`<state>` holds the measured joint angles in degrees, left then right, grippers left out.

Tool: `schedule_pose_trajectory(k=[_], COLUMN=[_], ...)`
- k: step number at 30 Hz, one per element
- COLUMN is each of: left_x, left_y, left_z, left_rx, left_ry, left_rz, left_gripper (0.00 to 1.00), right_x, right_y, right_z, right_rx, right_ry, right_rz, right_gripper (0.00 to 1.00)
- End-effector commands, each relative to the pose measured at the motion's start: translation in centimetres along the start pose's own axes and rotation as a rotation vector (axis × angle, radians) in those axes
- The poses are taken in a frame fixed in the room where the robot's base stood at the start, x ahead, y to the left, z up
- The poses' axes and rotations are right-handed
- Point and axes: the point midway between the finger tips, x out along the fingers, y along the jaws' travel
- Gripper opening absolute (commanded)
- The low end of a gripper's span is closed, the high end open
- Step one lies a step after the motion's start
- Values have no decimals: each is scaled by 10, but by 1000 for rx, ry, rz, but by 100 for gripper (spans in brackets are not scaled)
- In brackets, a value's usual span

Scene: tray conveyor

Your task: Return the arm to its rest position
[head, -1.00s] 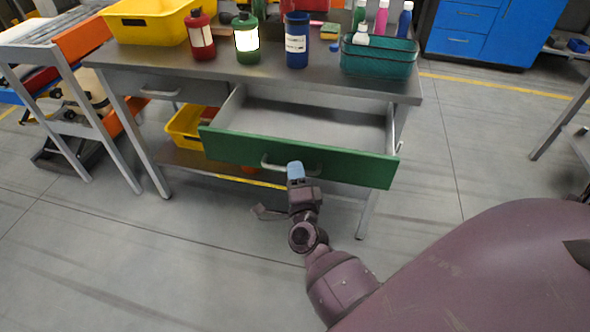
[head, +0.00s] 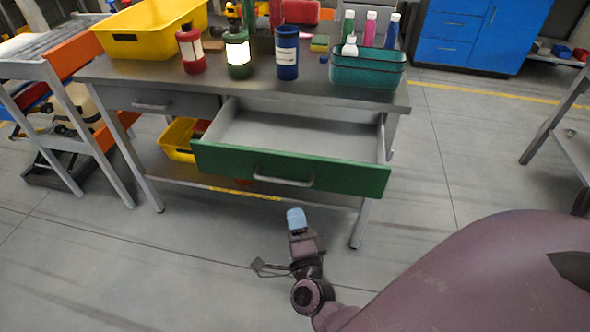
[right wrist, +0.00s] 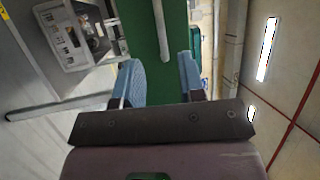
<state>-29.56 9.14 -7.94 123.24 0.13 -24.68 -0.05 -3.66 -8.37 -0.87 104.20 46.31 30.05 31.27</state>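My right gripper (head: 296,220) is in front of the workbench, below and apart from the open green drawer (head: 345,177). In the right wrist view its two blue fingertips (right wrist: 159,80) stand apart with nothing between them. The drawer's light handle (head: 284,180) is free of the gripper, and it shows beyond the fingers in the right wrist view (right wrist: 161,30). The drawer is pulled out and its visible inside looks empty. My left gripper is in neither view.
The metal workbench (head: 225,88) carries a yellow bin (head: 150,30), red, green and blue canisters, and a teal basket (head: 368,73) with small bottles. A grey and orange rack stands left. Blue cabinets (head: 470,35) stand behind. Floor (head: 120,265) left of the arm is clear.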

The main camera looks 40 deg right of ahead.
Motion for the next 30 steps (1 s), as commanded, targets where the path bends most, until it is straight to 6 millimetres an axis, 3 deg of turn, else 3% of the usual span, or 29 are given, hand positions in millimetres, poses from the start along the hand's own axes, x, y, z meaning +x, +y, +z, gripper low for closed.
schedule_pose_trajectory(k=[10,14,18,22,26,30], left_x=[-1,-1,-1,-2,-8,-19], left_y=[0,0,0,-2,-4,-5], left_z=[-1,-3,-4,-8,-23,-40], left_rx=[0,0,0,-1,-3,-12], left_ry=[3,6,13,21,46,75], left_rz=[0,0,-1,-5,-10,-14], left_gripper=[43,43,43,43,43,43], right_x=[0,0,-2,-18,-49,-91], right_y=[0,4,0,-4,-5,-4], right_z=[0,13,43,51,32,-12], right_rx=[-13,-121,-382,-716,-1085,-1420], right_ry=[-3,-85,-286,-497,-696,-867], right_rz=[2,26,23,8,17,63], right_gripper=[37,37,37,37,37,37])
